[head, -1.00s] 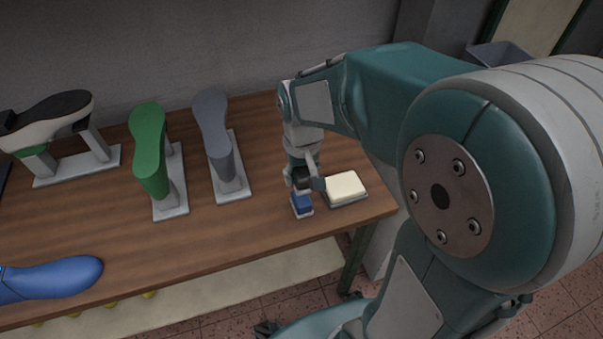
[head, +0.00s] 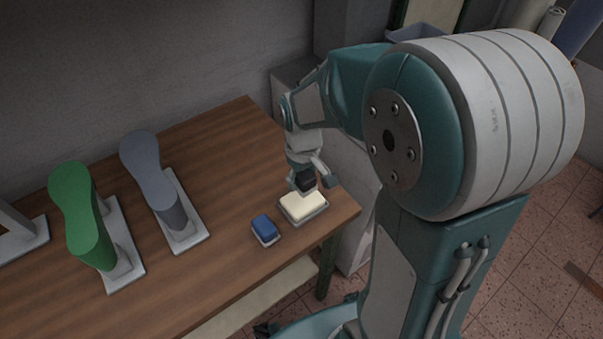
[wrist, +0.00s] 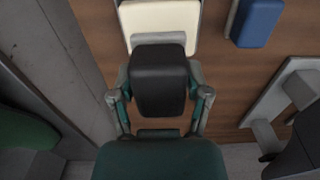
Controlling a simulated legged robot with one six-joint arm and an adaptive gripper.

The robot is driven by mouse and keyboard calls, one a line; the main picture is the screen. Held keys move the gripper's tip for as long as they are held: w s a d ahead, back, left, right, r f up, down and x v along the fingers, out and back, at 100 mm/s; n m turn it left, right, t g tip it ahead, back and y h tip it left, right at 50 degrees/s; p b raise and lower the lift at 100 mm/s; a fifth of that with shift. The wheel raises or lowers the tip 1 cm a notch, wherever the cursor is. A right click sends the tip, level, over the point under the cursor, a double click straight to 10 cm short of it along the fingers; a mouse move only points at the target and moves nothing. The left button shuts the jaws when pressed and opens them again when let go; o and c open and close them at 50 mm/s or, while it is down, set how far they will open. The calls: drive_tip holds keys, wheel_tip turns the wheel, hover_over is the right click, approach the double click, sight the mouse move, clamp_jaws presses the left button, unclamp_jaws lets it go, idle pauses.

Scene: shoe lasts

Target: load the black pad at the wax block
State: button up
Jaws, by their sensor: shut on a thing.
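The wax block (head: 303,206) is a cream slab in a grey tray near the table's right end. It also shows at the top of the wrist view (wrist: 160,18), partly hidden behind the pad. My gripper (head: 308,186) is over the wax block's back edge. It is shut on the black pad (wrist: 158,82), a dark rounded block that hangs between the fingers. In the head view the black pad (head: 306,181) is partly covered by the fingers. I cannot tell whether the pad touches the wax.
A blue pad (head: 264,226) on a light base lies just left of the wax tray. A grey last (head: 150,170) and a green last (head: 80,215) stand on white bases further left.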

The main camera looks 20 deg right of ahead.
sight(302, 193)
drive_tip(key=shift+f, duration=2.35)
drive_tip(key=shift+f, duration=0.5)
drive_tip(key=shift+r, duration=3.6)
